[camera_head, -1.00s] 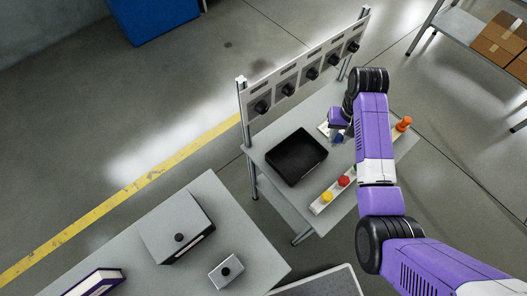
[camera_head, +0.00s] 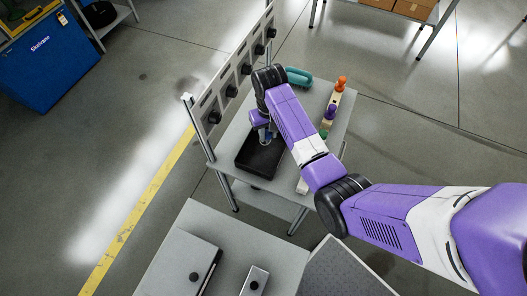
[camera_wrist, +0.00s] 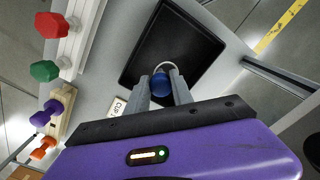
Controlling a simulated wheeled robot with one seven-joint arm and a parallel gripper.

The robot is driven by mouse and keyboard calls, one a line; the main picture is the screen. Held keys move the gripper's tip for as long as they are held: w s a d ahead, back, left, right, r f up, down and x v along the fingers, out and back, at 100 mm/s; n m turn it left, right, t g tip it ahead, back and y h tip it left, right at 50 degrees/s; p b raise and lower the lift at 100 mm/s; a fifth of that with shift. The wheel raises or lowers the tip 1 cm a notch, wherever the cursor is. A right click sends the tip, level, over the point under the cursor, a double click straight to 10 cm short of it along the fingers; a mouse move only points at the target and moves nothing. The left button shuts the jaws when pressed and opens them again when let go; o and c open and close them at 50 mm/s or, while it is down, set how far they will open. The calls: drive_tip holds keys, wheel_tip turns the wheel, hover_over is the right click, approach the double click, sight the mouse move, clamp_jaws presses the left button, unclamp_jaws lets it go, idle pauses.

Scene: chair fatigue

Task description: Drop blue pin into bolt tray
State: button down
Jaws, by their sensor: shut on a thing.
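The blue pin (camera_wrist: 161,83) is between the fingertips of my gripper (camera_wrist: 162,92) in the wrist view. My gripper is shut on it. The bolt tray, a black shallow tray (camera_wrist: 171,42), lies beyond and under the pin in the wrist view. In the head view the tray (camera_head: 252,163) is on the grey table, and my gripper (camera_head: 265,137) is over its upper right part. My arm covers some of the tray there. The pin's lower end is hidden, and its height above the tray floor is hard to tell.
A small white label (camera_wrist: 117,107) lies beside the tray. A panel with several black knobs (camera_head: 231,91) stands along the table's back edge. A teal object (camera_head: 299,77) lies near the table's far end.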

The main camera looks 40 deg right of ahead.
drive_tip(key=shift+f, duration=0.55)
drive_tip(key=c, duration=1)
unclamp_jaws()
drive_tip(key=shift+c, duration=0.2)
drive_tip(key=shift+r+b, duration=0.55)
drive_tip(key=shift+r, duration=3.4)
